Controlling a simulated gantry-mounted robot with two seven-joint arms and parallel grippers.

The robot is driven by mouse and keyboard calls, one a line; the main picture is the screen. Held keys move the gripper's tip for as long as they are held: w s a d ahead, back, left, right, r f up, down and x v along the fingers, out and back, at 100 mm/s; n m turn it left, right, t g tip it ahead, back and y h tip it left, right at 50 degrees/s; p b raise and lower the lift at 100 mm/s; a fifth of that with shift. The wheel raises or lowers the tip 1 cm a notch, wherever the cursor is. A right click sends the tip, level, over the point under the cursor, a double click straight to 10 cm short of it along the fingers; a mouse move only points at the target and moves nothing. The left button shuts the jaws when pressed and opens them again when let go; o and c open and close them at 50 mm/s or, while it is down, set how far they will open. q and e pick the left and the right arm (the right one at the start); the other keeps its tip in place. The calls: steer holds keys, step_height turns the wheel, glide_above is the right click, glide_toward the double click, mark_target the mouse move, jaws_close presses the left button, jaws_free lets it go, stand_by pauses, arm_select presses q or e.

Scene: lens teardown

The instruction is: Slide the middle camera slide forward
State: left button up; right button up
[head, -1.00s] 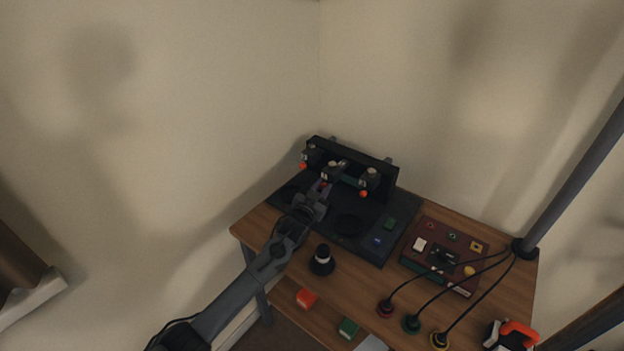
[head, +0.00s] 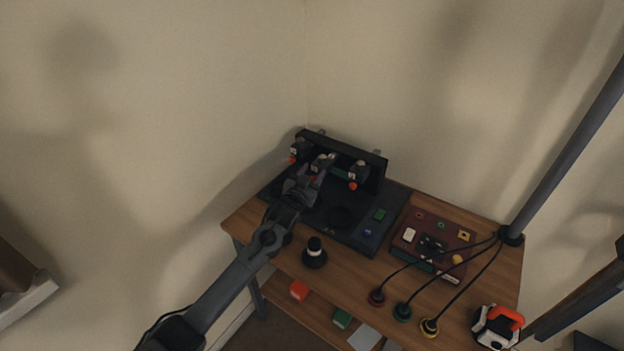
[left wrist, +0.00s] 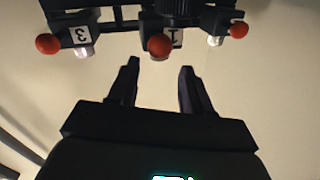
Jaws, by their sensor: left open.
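Three dark camera slides with red-orange knobs hang on a black rack (head: 340,153) at the back of the table. The middle camera slide (head: 320,164) has its red knob facing my left gripper in the left wrist view (left wrist: 160,45); its label there looks like a 1. My left gripper (head: 312,180) is just in front of it. In the left wrist view the two fingers (left wrist: 158,75) are apart and empty, with the middle knob beyond the gap between their tips. The left slide (head: 299,150) and right slide (head: 358,173) flank it. My right gripper is not seen.
A dark board (head: 372,235) lies under the rack. A black knob with a white band (head: 315,252) stands at the table's front. A red box (head: 432,243) with cabled plugs sits to the right, and an orange-and-white object (head: 498,326) at the right corner.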

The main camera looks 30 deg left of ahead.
arm_select(q)
steer(key=d+r+p, duration=0.2)
steer(key=d+r, duration=0.5)
steer(key=d, duration=0.4)
steer(key=shift+s+d+r, duration=0.25)
steer(key=shift+d+r, duration=0.1)
steer(key=shift+r, duration=0.05)
